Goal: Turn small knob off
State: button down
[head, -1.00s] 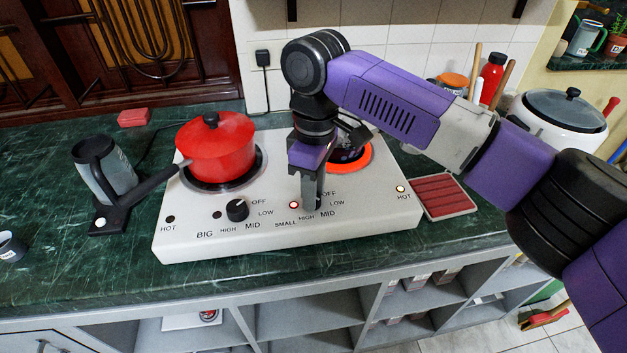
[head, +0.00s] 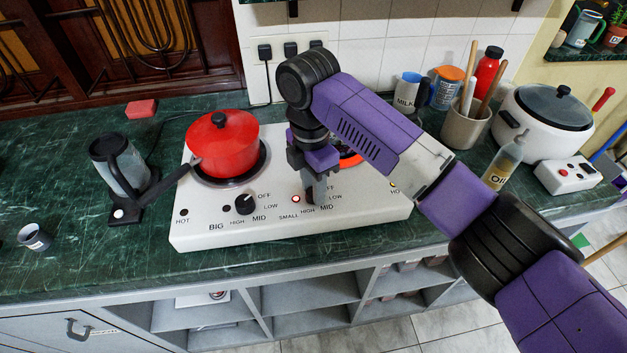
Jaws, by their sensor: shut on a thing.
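The white two-burner stove (head: 240,229) stands on the green counter. Its panel reads BIG at left and SMALL at right, each with OFF, LOW, MID and HIGH marks. My gripper (head: 317,198) points down at the SMALL dial and is shut on the small knob, which its fingers mostly hide, so I cannot read the knob's setting. A red light (head: 296,198) glows beside the SMALL dial. The small burner (head: 351,161) shows orange-red behind my gripper, partly covered. The black big knob (head: 244,204) stands free on the left dial.
A red lidded pot (head: 223,143) sits on the big burner, its handle reaching left. An oil bottle (head: 503,163), utensil holder (head: 466,126) and rice cooker (head: 543,122) stand at right. The counter's front strip is clear.

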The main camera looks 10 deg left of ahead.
aim_at(310, 190)
jog(key=n+p, duration=0.1)
jog(key=n, duration=0.5)
jog(key=shift+s+n, duration=0.1)
jog(key=shift+n, duration=0.2)
jog(key=shift+a, duration=0.1)
dwell(0.3)
jog(key=c, duration=1.1)
grip_release()
jog(key=shift+a+r, duration=0.15)
jog(key=shift+r, duration=3.75)
